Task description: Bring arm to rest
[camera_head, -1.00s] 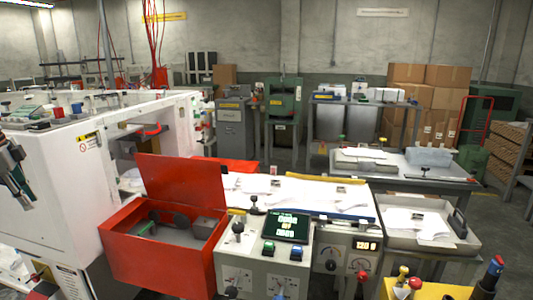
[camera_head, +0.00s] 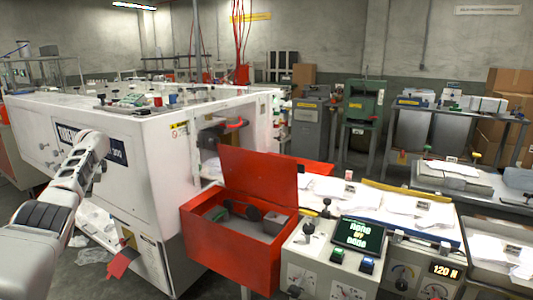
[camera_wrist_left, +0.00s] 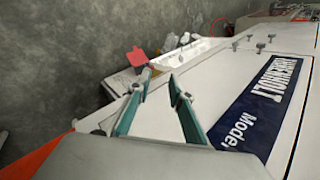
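My left arm comes in from the left in the head view and reaches in front of the white machine (camera_head: 120,175) with the dark blue label. Its gripper end is small and hard to make out there, beside the label. In the left wrist view my left gripper (camera_wrist_left: 160,80) shows two teal fingers standing apart with nothing between them. The white machine's panel and its blue label (camera_wrist_left: 262,98) lie to the right of the fingers in that view. My right gripper is not in view.
An open red box (camera_head: 230,240) with dark items stands right of the machine. Beside it is a control console (camera_head: 325,275) with a lit display. A paper-covered table (camera_head: 375,195) lies behind.

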